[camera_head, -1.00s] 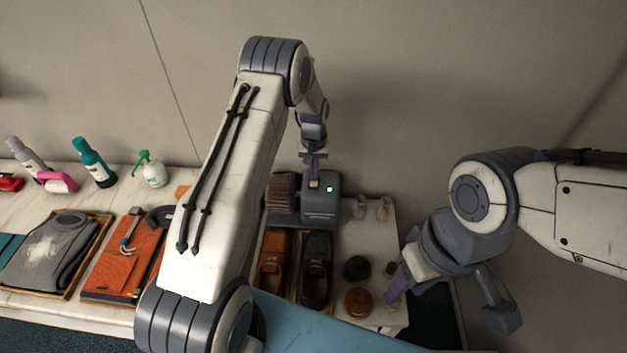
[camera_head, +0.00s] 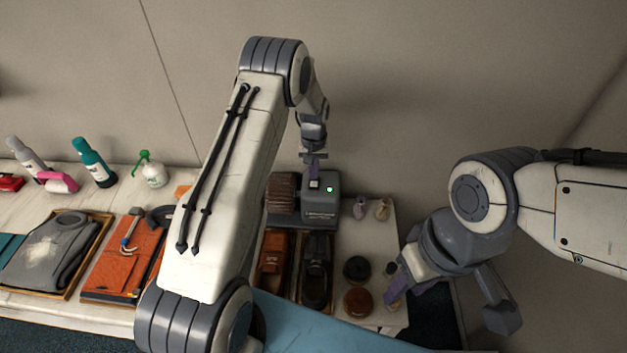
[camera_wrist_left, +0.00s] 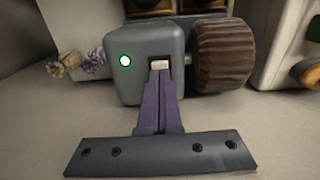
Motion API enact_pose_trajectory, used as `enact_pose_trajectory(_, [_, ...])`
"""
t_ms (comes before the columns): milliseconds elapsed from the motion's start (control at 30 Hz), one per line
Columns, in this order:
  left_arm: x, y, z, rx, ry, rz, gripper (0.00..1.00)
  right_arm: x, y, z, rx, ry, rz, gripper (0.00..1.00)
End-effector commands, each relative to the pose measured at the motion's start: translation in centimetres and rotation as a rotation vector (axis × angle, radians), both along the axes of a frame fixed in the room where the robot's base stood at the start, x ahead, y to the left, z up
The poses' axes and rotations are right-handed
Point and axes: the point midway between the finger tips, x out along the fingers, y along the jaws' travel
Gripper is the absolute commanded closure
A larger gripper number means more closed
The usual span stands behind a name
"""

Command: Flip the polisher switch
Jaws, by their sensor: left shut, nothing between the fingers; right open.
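The polisher (camera_head: 319,208) is a grey box at the back of the table, with a brown ribbed brush roller (camera_head: 281,193) on its left in the head view. A small green-ringed light (camera_head: 330,189) glows on its top. In the left wrist view the pale switch (camera_wrist_left: 159,64) sits on the grey housing (camera_wrist_left: 140,45), right at my fingertips. My left gripper (camera_head: 314,178) is shut and empty, its purple fingers pointing at the switch; I cannot tell if they touch it. My right gripper (camera_head: 396,287) is open, off to the right near the table's edge.
Brown and black shoes (camera_head: 316,270) stand in trays before the polisher. Round tins (camera_head: 357,302) and small flower bundles (camera_head: 382,209) are to the right. Folded clothes (camera_head: 48,255), a teal bottle (camera_head: 93,163) and a spray bottle (camera_head: 152,171) are on the left.

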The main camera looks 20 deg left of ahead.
Motion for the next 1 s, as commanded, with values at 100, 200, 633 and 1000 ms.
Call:
enact_pose_trajectory(100, [0.0,0.0,0.0,0.000,0.000,0.000,1.00,0.0,0.0,0.0,0.000,0.000,0.000,0.55])
enact_pose_trajectory(200, [0.0,0.0,0.0,0.000,0.000,0.000,1.00,0.0,0.0,0.0,0.000,0.000,0.000,0.55])
enact_pose_trajectory(633, [0.0,0.0,-0.6,0.000,0.000,0.000,1.00,0.0,0.0,-0.5,0.000,0.000,0.000,0.55])
enact_pose_trajectory(1000, [0.0,0.0,-1.2,0.000,0.000,0.000,1.00,0.0,0.0,-0.9,0.000,0.000,0.000,0.55])
